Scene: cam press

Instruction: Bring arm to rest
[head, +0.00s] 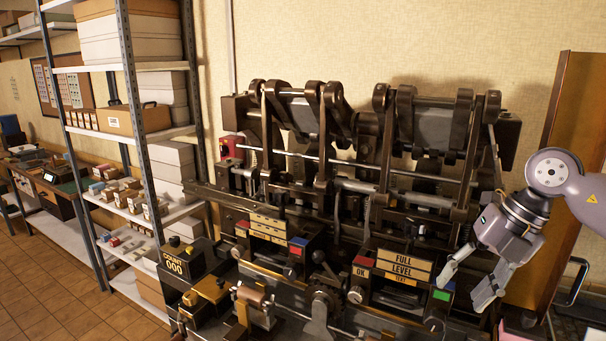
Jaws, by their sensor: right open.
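My right arm comes in from the right edge in the head view. Its gripper (470,283) points down and to the left, with its two fingers spread apart and nothing between them. It is in front of the right end of the cam press (330,185), close to the green block on the press's right-hand unit; whether it touches anything cannot be told. My left gripper is not in view.
A metal shelf rack (130,100) with white boxes stands left of the press. A counter box reading COUNT 000 (175,266) is at the press's left front. A wooden panel (575,130) stands behind my right arm. Tiled floor (60,290) is clear at lower left.

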